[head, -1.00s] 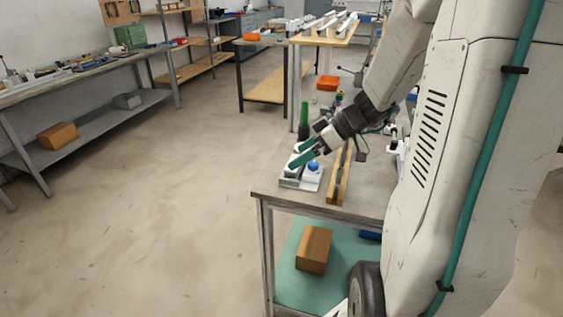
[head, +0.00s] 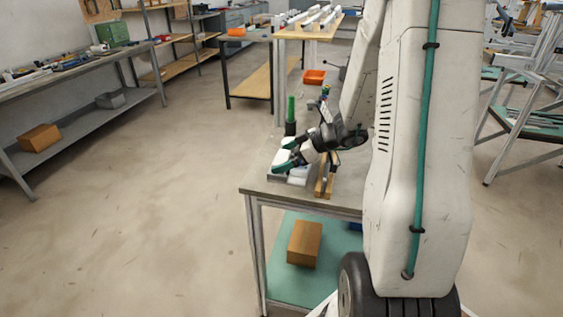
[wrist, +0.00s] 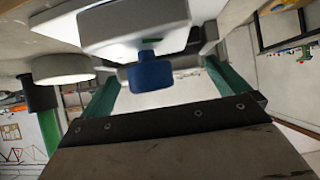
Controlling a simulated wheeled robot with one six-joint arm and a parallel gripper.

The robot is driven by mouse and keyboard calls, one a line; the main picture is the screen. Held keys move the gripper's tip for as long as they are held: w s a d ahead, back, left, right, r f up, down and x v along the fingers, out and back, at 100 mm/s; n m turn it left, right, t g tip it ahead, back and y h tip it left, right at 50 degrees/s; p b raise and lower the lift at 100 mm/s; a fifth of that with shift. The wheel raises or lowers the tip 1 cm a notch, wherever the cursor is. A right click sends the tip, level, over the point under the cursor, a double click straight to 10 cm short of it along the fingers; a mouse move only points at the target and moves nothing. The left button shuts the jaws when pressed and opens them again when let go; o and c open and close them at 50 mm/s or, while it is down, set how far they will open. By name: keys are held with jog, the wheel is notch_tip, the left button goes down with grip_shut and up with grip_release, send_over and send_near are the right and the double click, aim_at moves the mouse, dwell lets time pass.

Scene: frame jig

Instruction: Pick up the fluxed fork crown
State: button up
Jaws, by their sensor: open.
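My gripper (head: 283,155) is open above the left part of the near bench, with its green fingers reaching down-left over a white block-like fixture (head: 297,180). In the wrist view, a blue rounded knob or cap (wrist: 150,75) shows between the two green fingers, in front of a pale grey-white stepped block (wrist: 130,22). Neither finger visibly touches it. A round white disc-like part (wrist: 62,68) is left of the blue piece. I cannot tell which of these is the fluxed fork crown. The gripper and fingers hide much of the fixture in the head view.
A dark-based green cylinder (head: 291,112) stands behind the gripper. A brown box (head: 305,244) sits on the lower shelf.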

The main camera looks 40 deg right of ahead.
jog(key=c, duration=1)
jog(key=shift+o, duration=0.2)
